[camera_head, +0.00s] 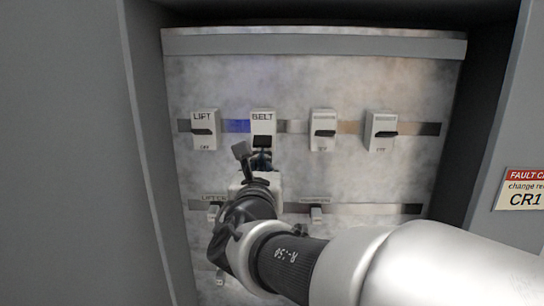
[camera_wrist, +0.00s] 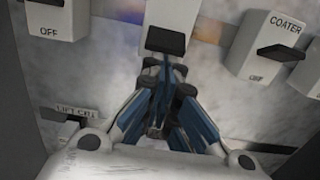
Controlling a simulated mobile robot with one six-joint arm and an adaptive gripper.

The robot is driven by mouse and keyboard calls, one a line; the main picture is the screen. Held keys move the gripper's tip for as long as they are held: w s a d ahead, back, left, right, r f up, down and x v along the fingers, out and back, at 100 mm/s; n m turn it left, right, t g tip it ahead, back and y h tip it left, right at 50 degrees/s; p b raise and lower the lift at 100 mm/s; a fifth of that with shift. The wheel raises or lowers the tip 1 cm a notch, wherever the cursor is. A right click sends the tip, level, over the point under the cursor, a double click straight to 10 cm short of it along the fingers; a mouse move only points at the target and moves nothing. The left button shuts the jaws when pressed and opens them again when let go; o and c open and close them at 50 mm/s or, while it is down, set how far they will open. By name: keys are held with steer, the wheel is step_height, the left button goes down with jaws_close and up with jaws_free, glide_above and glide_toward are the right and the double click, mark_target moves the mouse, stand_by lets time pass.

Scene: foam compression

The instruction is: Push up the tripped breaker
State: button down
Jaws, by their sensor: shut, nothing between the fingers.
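The BELT breaker (camera_head: 263,122) is a white block with a black lever (camera_head: 262,141), second from the left in the upper row. Its lever looks different from its neighbours', broader and a little lower. In the wrist view the lever (camera_wrist: 165,41) is near the top centre. My gripper (camera_head: 262,157) is shut and empty, just below this lever. In the wrist view the closed blue-grey fingertips (camera_wrist: 165,64) reach up to the lever's lower edge; I cannot tell whether they touch. The lower part of the breaker is hidden behind the fingers.
The LIFT breaker (camera_head: 203,119) is to the left. The COATER breaker (camera_head: 323,118) and another breaker (camera_head: 380,119) are to the right. Grey cabinet walls (camera_head: 150,150) enclose the panel. A fault card (camera_head: 522,189) is at right.

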mark_target(262, 144)
steer(key=shift+s+r+g+p, duration=0.15)
steer(key=shift+r+g+p, duration=0.3)
steer(key=shift+p, duration=0.9)
steer(key=r+g+p, duration=0.1)
steer(key=p, duration=0.5)
steer(key=r+g+p, duration=0.1)
steer(key=g+p, duration=0.1)
steer(key=p, duration=0.3)
steer(key=s+r+g+p, duration=0.1)
steer(key=g+p, duration=0.1)
steer(key=p, duration=0.4)
steer(key=shift+s+p, duration=0.1)
steer(key=shift+p, duration=0.25)
steer(key=shift+r+p, duration=0.35)
steer(key=shift+p, duration=0.2)
steer(key=shift+f, duration=0.15)
